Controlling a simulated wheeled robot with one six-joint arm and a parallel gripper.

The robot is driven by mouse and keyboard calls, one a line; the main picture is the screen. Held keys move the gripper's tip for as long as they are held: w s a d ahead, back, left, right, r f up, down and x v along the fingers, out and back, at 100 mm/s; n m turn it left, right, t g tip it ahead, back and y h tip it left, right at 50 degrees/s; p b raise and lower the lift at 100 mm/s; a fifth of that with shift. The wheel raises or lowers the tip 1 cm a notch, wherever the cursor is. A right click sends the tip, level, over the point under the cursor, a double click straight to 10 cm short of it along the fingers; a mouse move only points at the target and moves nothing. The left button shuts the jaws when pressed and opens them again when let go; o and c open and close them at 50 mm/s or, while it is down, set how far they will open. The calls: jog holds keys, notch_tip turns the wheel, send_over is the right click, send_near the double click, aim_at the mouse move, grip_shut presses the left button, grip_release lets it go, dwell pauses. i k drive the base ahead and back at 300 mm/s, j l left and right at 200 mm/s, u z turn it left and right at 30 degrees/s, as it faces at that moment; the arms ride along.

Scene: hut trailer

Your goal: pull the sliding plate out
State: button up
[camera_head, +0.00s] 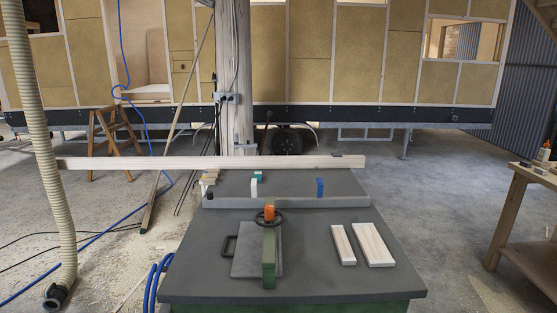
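A flat grey plate (247,262) lies in the dark grey top of a green-based machine (340,285), in the near middle of the head view. A black bar handle (229,246) stands at the plate's left edge. A green upright part (269,262) with a black handwheel (259,217) and an orange top (269,211) covers part of the plate. I cannot tell how far the plate is slid.
Two pale wood pieces (343,245) (373,245) lie right of the plate. A raised grey fence (300,200) and a long board (200,162) run behind. A ribbed hose (47,150) hangs at left. A wooden bench (515,215) stands right, with open floor (430,190) between.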

aim_at(247, 256)
jog(key=k+l, duration=0.1)
jog(key=l, duration=0.2)
jog(key=k+l+u, duration=0.1)
jog(key=l, duration=0.25)
jog(key=i+j+u, duration=0.15)
jog(key=i+j, duration=0.65)
jog(key=i+j+u, duration=0.15)
jog(key=i+j, duration=0.55)
jog(key=i, duration=0.15)
